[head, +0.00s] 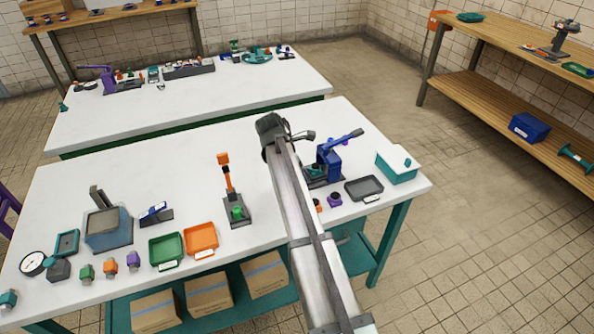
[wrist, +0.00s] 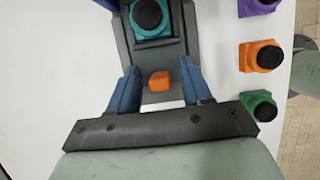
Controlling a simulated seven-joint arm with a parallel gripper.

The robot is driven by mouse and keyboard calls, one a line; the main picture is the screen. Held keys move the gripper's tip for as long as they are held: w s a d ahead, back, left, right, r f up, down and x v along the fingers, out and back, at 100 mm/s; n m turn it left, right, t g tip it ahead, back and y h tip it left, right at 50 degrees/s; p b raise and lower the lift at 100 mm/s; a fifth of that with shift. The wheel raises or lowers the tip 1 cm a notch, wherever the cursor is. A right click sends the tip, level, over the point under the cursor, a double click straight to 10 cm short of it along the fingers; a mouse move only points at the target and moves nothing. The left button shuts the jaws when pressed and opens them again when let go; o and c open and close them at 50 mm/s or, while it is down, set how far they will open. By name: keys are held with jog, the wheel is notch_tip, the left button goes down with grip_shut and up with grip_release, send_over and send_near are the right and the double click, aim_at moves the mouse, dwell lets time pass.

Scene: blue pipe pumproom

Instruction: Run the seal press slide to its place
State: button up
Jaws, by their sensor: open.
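The press with a blue frame and lever (head: 329,163) stands on the near table, right of my arm in the head view. Its dark grey base (wrist: 150,50) shows in the wrist view, with a teal block (wrist: 150,30) bearing a round black top. A small orange block (wrist: 159,81), apparently the slide's grip, sits on the base in front of the teal block. My gripper (wrist: 159,75) is open, its blue fingers on either side of the orange block with gaps between. Contact is not visible. In the head view, my arm partly hides the press's left side.
Purple (head: 334,199) and orange blocks stand before the press; the wrist view shows purple, orange (wrist: 262,56) and green (wrist: 258,107) ones to the right. A dark tray (head: 364,188) and teal bin (head: 398,168) lie right. An orange-levered press (head: 230,190) stands left.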

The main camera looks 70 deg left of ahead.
grip_shut()
dwell(0.3)
dwell(0.3)
